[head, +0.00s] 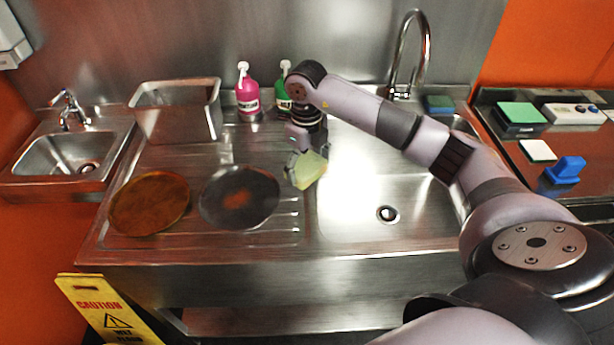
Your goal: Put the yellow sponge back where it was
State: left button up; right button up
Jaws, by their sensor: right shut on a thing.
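The yellow sponge (311,171) is held in my right gripper (303,165), tilted, near the boundary between the drainboard (280,228) and the sink basin (350,225). My right gripper is shut on it. The arm comes in from the right and reaches across the basin. Whether the sponge touches the surface below cannot be told. My left gripper is not in the picture.
A rusty brown round pan (149,204) and a dark round pan (239,198) lie on the drainboard. Behind stand a steel container (178,112), a pink bottle (248,97) and a green bottle (283,88). A faucet (407,55) rises behind the basin. A blue-green sponge (438,104) lies at the back right.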

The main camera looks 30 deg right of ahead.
aim_at(306, 191)
jog(key=shift+a+f, duration=0.1)
jog(key=shift+f, duration=0.6)
notch_tip(306, 191, down, 4)
jog(key=shift+f+p, duration=0.1)
jog(key=shift+p, duration=0.45)
jog(key=shift+f+b, duration=0.4)
jog(key=shift+b, duration=0.05)
jog(key=o, duration=1.1)
jog(key=shift+r, duration=0.1)
jog(key=shift+r, duration=0.1)
